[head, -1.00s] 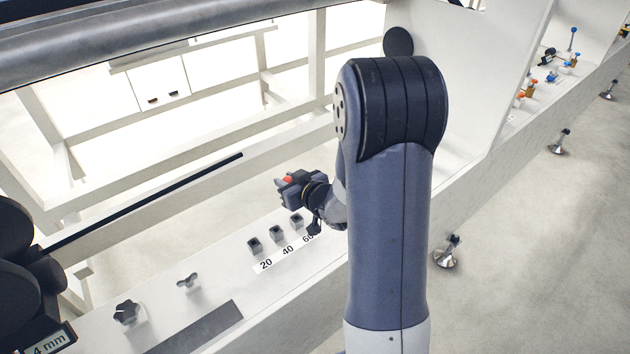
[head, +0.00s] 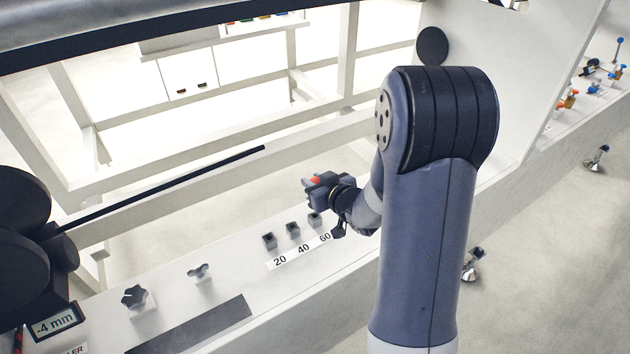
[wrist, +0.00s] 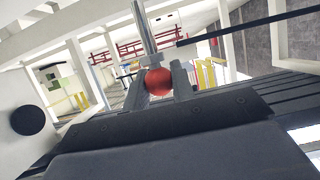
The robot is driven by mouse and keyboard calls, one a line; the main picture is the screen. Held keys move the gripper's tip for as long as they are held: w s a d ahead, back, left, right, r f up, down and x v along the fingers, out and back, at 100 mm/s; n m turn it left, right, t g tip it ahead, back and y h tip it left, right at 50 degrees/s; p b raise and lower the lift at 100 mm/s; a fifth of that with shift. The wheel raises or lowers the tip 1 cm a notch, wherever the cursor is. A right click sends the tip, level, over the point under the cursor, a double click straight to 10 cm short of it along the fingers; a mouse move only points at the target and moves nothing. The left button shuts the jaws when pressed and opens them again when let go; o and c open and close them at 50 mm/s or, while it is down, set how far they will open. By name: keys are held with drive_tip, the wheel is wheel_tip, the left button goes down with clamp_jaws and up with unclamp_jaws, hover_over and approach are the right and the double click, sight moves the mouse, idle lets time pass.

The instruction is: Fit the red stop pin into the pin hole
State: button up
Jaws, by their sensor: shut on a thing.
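My gripper (head: 313,182) is shut on the red stop pin (head: 315,181), held in the air near the block marked 60. In the wrist view the pin's round red head (wrist: 158,82) sits between the two grey fingers. A silver rod rises behind the red head; I cannot tell for sure that it is the pin's shank. Three small dark-topped blocks stand in a row on the white rail: 20 (head: 269,240), 40 (head: 292,229) and 60 (head: 315,219). I cannot tell which opening is the pin hole.
A star knob (head: 134,297) and a wing knob (head: 199,271) stand on the rail to the left. A display (head: 54,322) reads -4 mm. Black rollers (head: 20,245) are at the left edge. A long dark bar (head: 165,187) lies behind the blocks. Small coloured fittings lie far right.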

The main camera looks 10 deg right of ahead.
drive_tip(key=shift+f+b, duration=1.5)
drive_tip(key=shift+f, duration=0.5)
drive_tip(key=shift+f+b, duration=0.15)
drive_tip(key=shift+b, duration=0.25)
drive_tip(key=shift+f+b, duration=0.3)
drive_tip(key=shift+f, duration=0.05)
drive_tip(key=shift+f+b, duration=1.45)
drive_tip(key=shift+f, duration=0.1)
drive_tip(key=o, duration=1)
drive_tip(key=shift+o, duration=0.2)
drive_tip(key=shift+r, duration=0.1)
drive_tip(key=p+v, duration=0.1)
drive_tip(key=v, duration=0.9)
drive_tip(key=shift+s+p, duration=0.3)
drive_tip(key=shift+s, duration=0.05)
drive_tip(key=shift+w+r, duration=0.1)
drive_tip(key=shift+r, duration=0.05)
